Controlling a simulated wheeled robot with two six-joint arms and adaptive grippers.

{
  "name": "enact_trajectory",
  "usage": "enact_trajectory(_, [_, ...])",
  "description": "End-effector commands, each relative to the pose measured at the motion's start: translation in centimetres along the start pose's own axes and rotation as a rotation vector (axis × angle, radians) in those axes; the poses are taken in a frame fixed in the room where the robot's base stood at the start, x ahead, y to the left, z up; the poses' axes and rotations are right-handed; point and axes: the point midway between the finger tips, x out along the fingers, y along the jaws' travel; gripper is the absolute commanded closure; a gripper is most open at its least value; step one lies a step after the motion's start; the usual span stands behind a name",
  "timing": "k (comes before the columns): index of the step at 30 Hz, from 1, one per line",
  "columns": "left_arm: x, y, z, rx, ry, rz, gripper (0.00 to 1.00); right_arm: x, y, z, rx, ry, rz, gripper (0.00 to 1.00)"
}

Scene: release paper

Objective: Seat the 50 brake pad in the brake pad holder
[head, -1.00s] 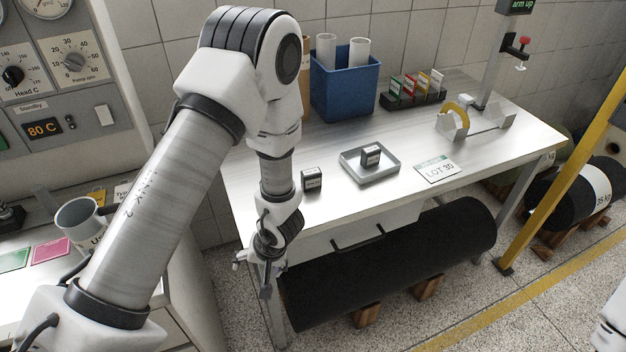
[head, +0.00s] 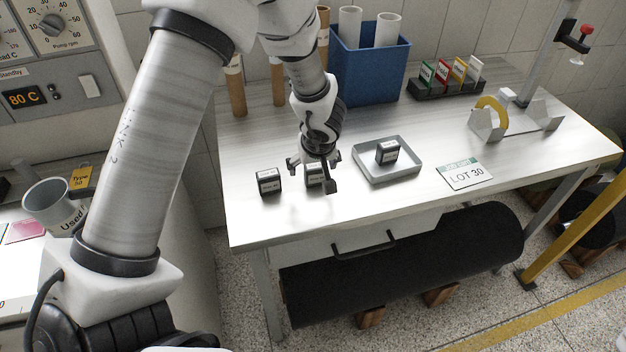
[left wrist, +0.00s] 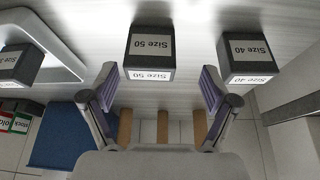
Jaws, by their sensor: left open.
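The size 50 brake pad (left wrist: 152,50) is a dark block with white "Size 50" labels, standing on the table. It shows in the left wrist view between my left gripper's (left wrist: 158,85) spread fingers, a little beyond their tips. In the head view the left gripper (head: 314,172) hangs over this pad (head: 313,180) and partly hides it. The gripper is open and empty. A grey stand with a yellow arc (head: 490,120) is at the table's right; I cannot tell if it is the brake pad holder. My right gripper is not in view.
A size 40 pad (head: 269,181) stands close to the left. A shallow grey tray (head: 400,175) holds another pad (head: 387,152). A LOT 30 card (head: 465,174), blue bin (head: 370,75), upright tubes (head: 277,82) and card rack (head: 447,88) are on the table (head: 370,220).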

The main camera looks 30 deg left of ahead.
Motion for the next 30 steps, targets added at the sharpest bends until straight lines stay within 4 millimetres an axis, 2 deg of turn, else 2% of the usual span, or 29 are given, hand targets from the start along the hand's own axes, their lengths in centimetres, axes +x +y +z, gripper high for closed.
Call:
enact_trajectory(1, [0.48,0.05,0.02,0.0,0.0,-0.001,0.14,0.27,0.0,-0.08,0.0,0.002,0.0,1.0])
enact_trajectory(6, [0.37,0.08,-0.08,0.0,0.0,-0.001,0.14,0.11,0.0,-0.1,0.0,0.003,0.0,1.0])
enact_trajectory(8, [0.35,0.08,-0.07,0.0,0.0,-0.001,0.31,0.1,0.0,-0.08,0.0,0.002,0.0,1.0])
enact_trajectory(12, [0.34,0.06,-0.05,0.0,0.0,-0.001,0.81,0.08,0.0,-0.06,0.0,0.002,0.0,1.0])
enact_trajectory(13, [0.34,0.06,-0.05,0.0,0.0,-0.001,0.85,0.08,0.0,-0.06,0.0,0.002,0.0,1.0])
enact_trajectory(30, [0.35,-0.02,0.05,0.001,-0.003,-0.002,0.85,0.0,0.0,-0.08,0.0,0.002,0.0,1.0])
